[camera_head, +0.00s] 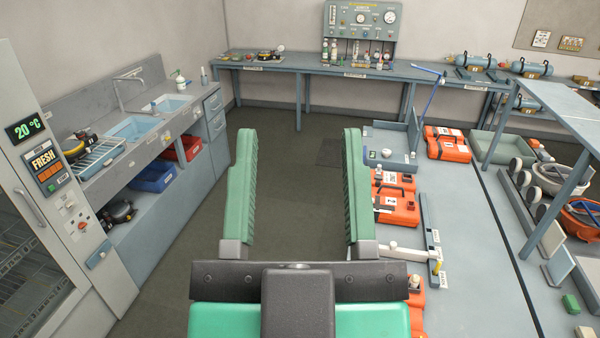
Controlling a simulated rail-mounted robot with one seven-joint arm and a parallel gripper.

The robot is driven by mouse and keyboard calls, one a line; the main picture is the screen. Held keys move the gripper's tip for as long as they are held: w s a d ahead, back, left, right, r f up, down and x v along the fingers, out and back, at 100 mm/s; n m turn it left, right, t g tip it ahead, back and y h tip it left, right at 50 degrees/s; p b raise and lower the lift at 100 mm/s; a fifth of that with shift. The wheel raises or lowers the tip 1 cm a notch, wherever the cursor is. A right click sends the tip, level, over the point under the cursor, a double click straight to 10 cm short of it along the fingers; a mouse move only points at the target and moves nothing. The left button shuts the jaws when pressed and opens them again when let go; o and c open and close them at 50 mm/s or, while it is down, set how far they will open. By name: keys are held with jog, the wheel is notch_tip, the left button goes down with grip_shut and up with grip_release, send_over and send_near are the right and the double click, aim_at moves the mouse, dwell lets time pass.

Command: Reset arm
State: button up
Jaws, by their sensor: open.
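My gripper (298,185) is in the lower middle of the head view. Its two green fingers point away from me and stand wide apart. Nothing is between them, and only bare floor shows through the gap. The green and black gripper body fills the bottom centre and hides part of the floor area behind it. The rest of my arm is out of view.
A sink counter (150,120) and a drying cabinet (40,220) line the left. A bench (290,65) with a gauge panel (362,30) runs along the back. Orange cases (396,207) lie right of my gripper. A table (565,110) stands at far right. The dark floor (200,270) is clear.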

jog(key=shift+r, duration=0.1)
notch_tip(320, 180, up, 6)
jog(key=p, duration=0.6)
jog(key=shift+a, duration=0.1)
